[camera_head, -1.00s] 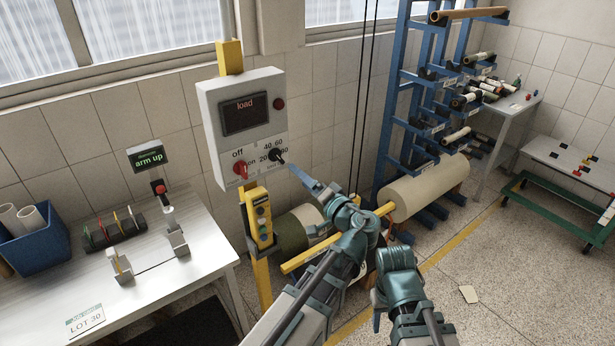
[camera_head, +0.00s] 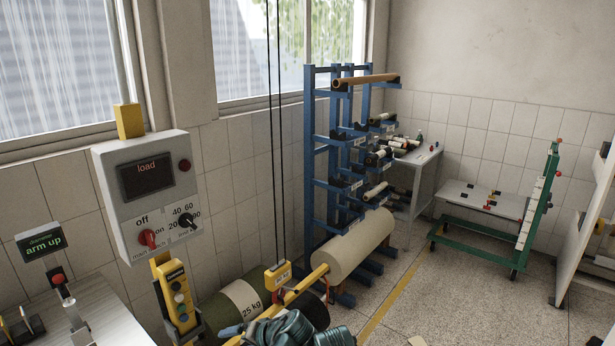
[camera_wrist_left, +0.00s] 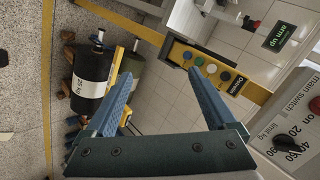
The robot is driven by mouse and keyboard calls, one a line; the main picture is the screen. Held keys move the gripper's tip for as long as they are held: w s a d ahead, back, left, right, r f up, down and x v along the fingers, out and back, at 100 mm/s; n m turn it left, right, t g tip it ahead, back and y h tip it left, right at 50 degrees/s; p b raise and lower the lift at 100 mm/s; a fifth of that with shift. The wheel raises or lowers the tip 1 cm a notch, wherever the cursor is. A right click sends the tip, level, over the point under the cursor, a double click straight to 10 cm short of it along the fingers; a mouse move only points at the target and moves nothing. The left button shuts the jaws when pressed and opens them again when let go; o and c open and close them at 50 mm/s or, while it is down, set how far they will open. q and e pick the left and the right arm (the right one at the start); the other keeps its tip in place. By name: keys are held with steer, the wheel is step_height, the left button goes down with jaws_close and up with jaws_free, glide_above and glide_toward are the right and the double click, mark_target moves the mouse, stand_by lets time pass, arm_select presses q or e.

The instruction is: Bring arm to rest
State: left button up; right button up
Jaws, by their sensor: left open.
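My left gripper (camera_wrist_left: 159,78) is open and empty in the left wrist view, its two blue fingers apart. In the head view, teal parts of my arms (camera_head: 288,327) show only at the bottom edge, mostly cut off. A yellow push-button pendant (camera_head: 176,296) hangs below the grey control box (camera_head: 150,192), whose display reads "load". The pendant also shows in the left wrist view (camera_wrist_left: 205,68), beyond the right finger. A sign (camera_head: 41,242) reads "arm up". My right gripper cannot be made out.
A dark roll labelled 25 kg (camera_head: 238,302) lies below the yellow hoist block (camera_head: 277,276). A large cream roll (camera_head: 352,246) sits before the blue rack (camera_head: 312,150). A green trolley (camera_head: 470,239) stands at the right. Floor (camera_head: 480,310) at the lower right is mostly clear.

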arm_select(q)
steer(key=s+d+f+m+g+h+b, duration=0.1)
steer(key=s+d+f+g+h+b, duration=0.1)
steer(key=s+d+f, duration=0.4)
steer(key=s+d+f+m+g+h+b, duration=0.1)
steer(key=s+d+f+g+h+b, duration=0.2)
steer(key=f, duration=0.7)
steer(key=s+d+h+b, duration=0.1)
steer(key=s+d+h, duration=0.1)
steer(key=s+d, duration=0.1)
steer(key=shift+f+b, duration=0.15)
steer(key=shift+b, duration=0.2)
arm_select(e)
step_height(320, 180, down, 9)
steer(key=shift+r, duration=0.15)
